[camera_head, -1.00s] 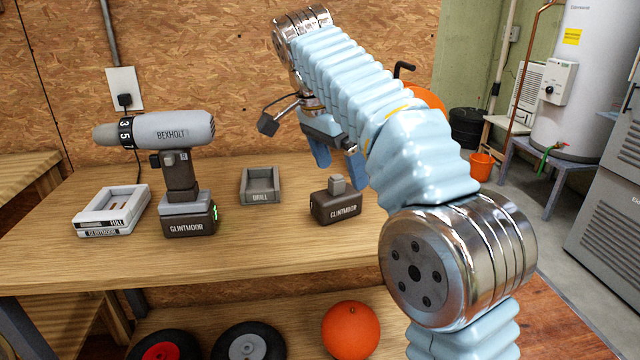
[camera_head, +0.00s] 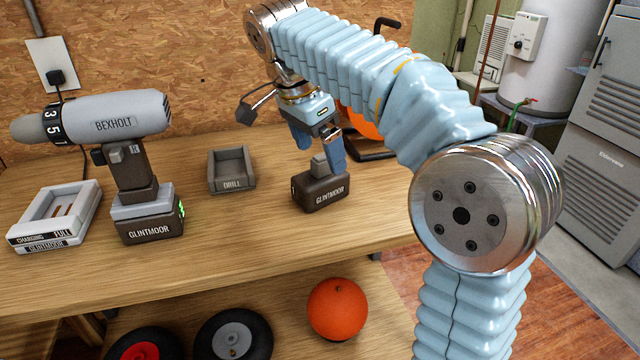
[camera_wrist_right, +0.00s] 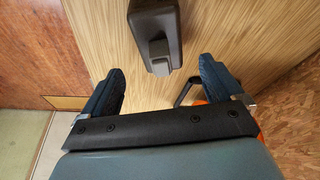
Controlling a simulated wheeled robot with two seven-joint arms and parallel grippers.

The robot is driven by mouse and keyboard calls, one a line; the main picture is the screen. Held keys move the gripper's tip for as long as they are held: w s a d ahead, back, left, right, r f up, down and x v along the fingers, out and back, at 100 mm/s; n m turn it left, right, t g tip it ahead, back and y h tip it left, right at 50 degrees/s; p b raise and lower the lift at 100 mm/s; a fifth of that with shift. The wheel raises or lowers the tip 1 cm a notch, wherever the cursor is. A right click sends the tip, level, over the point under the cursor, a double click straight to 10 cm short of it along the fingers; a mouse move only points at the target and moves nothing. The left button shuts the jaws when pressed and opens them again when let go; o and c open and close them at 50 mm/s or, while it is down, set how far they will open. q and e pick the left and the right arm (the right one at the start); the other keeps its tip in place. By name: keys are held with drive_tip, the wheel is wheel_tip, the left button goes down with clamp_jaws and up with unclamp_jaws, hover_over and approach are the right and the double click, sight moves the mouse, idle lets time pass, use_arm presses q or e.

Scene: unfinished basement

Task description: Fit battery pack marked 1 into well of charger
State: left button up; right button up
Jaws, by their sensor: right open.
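A dark brown battery pack (camera_head: 322,192) labelled GLINTMOOR stands upright on the workbench, with a grey block on top. It also shows in the right wrist view (camera_wrist_right: 152,25). My right gripper (camera_head: 318,158) is open and empty, pointing down just above the pack. In the wrist view the pack lies ahead of the right gripper's fingertips (camera_wrist_right: 160,75), between their lines. The white charger (camera_head: 90,213), labelled CHARGING, FULL and GLINTMOOR, sits at the left with its well facing up and empty. My left gripper is out of view.
A BEXHOLT drill (camera_head: 125,165) stands on its own GLINTMOOR battery beside the charger. A grey tray (camera_head: 232,184) marked DRILL lies between drill and pack. An orange ball (camera_head: 338,309) and wheels (camera_head: 233,336) are on the lower shelf. The bench front is clear.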

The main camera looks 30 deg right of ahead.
sight(320, 155)
drive_tip(key=x, duration=0.5)
drive_tip(key=shift+a+f, duration=0.15)
drive_tip(key=shift+w, duration=0.1)
drive_tip(key=c, duration=1.5)
drive_tip(key=shift+r, duration=0.6)
drive_tip(key=s+a+r, duration=0.1)
drive_tip(key=r, duration=0.1)
drive_tip(key=s+r, duration=0.1)
drive_tip(key=r, duration=0.1)
drive_tip(key=s+a+r, duration=0.1)
drive_tip(key=r, duration=0.1)
drive_tip(key=shift+a+r, duration=0.3)
drive_tip(key=shift+s+a+r, duration=0.9)
drive_tip(key=shift+s+a, duration=0.15)
drive_tip(key=shift+s, duration=0.25)
drive_tip(key=shift+s+a+r, duration=0.85)
drive_tip(key=shift+s+a, duration=0.2)
drive_tip(key=shift+s, duration=0.25)
drive_tip(key=shift+s+a+r, duration=0.9)
drive_tip(key=shift+s+a, duration=0.2)
drive_tip(key=shift+s, duration=0.2)
